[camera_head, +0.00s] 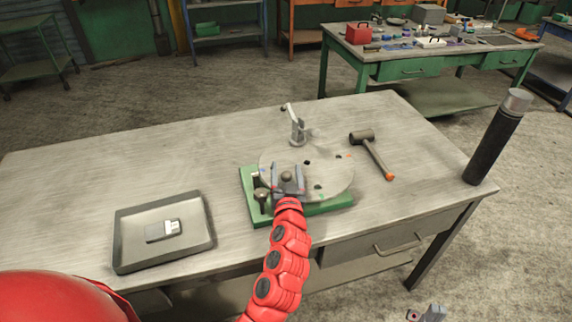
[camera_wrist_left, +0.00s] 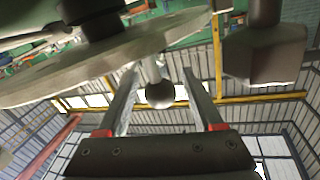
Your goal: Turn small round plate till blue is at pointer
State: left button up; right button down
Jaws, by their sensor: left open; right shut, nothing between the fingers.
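The small round plate (camera_head: 335,177) is a pale grey disc with dark holes, on a green base (camera_head: 330,208). Small coloured marks sit near its rim, including an orange one at the right and a green one at the front. I cannot make out the pointer for certain. My left gripper (camera_head: 288,183) is open over the front left of the plate. Its fingers stand either side of a round-headed knob (camera_wrist_left: 160,95), apart from it as far as I can see; the plate's edge (camera_wrist_left: 60,78) shows beside them. My right gripper (camera_head: 428,313) is shut and empty, low at the bottom right.
A dark upright knob (camera_head: 261,196) stands on the base's left side. A grey post with a lever (camera_head: 297,130) stands behind the plate. A mallet (camera_head: 372,152) lies to the right. A tray (camera_head: 190,250) with a small grey item lies left. A dark cylinder (camera_head: 495,140) stands at the right corner.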

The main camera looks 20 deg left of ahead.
pick_arm(q)
jog(key=shift+w+a, duration=0.2)
jog(key=shift+w, duration=0.25)
grip_shut()
dwell(1.2)
